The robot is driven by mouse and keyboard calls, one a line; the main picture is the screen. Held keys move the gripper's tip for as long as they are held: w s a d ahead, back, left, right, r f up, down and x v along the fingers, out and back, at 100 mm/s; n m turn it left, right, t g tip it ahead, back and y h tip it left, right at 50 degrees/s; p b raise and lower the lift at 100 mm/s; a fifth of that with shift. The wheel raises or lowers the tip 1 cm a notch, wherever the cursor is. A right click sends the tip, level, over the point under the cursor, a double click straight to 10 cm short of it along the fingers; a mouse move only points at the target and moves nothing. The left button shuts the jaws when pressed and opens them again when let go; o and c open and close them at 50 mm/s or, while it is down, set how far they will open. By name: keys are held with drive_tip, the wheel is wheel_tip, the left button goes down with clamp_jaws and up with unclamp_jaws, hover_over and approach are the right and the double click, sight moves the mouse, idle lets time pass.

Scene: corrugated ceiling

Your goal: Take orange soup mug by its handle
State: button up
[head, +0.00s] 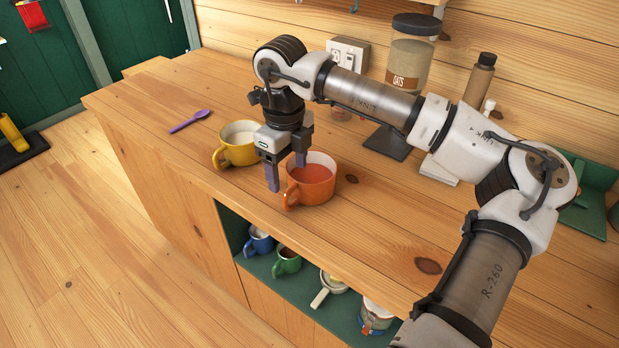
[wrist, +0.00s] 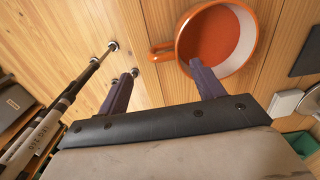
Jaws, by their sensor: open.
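The orange mug (head: 318,187) stands upright on the wooden counter, holding reddish-orange soup. Its handle (head: 289,198) points to the front left in the head view. My gripper (head: 286,174) is open and empty, pointing down above the mug's left side. In the wrist view the mug (wrist: 183,48) is at the top, with its handle (wrist: 161,50) on its left. The handle lies between the two fingertips (wrist: 164,68) across the picture. One finger overlaps the mug's rim; I cannot tell whether they touch.
A yellow mug (head: 238,152) stands close to the left of my gripper, and a purple spoon (head: 190,121) lies farther left. An oats jar (head: 410,62) and a brown bottle (head: 479,80) stand behind. Several mugs sit on the green shelf (head: 262,268) below. The front right counter is clear.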

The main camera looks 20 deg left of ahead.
sight(289, 188)
wheel_tip(289, 188, down, 9)
drive_tip(key=shift+r+p, duration=0.15)
drive_tip(key=shift+p, duration=0.8)
drive_tip(key=c, duration=1.3)
